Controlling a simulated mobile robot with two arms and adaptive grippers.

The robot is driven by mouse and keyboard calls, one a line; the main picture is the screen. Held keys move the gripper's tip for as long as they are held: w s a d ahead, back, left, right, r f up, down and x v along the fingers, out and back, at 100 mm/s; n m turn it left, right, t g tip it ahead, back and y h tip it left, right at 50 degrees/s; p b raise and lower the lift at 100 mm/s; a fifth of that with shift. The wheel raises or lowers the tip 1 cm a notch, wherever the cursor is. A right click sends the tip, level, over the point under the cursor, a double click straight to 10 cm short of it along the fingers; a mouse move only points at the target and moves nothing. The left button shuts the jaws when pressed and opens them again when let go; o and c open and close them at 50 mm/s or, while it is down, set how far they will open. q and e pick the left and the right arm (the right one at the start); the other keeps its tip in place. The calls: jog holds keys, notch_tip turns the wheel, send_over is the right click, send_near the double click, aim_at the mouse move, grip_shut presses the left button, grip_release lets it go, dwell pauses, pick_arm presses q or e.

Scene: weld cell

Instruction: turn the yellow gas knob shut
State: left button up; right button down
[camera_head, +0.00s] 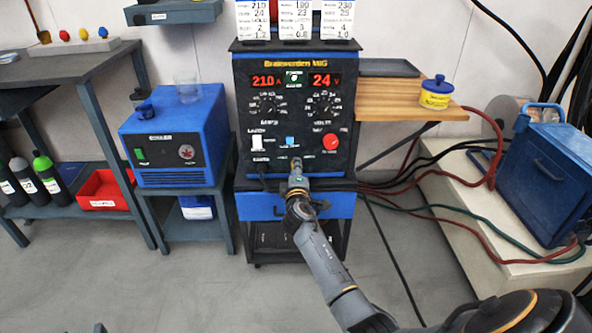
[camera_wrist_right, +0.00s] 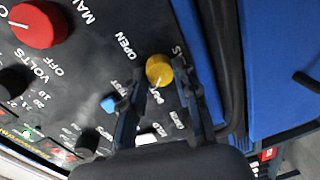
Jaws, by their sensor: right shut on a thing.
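The yellow gas knob (camera_wrist_right: 159,70) is on the lower front of the black welder panel (camera_head: 345,168), with a printed scale and the word OPEN beside it. Its pointer line is hard to read. My right gripper (camera_head: 296,176) reaches up to the panel from below in the head view and largely hides the knob there. In the right wrist view its two fingers (camera_wrist_right: 161,76) stand on either side of the knob, shut on it. My left gripper is not in view.
A red knob (camera_head: 330,141) and a blue button (camera_head: 290,142) sit above on the same panel. A blue box unit (camera_head: 175,142) stands to the left. A wooden shelf (camera_head: 395,101) holds a yellow tub (camera_head: 436,94). Cables run along the floor at right.

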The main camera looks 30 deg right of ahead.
jog(key=c, duration=1)
grip_release()
jog(key=v, duration=1.2)
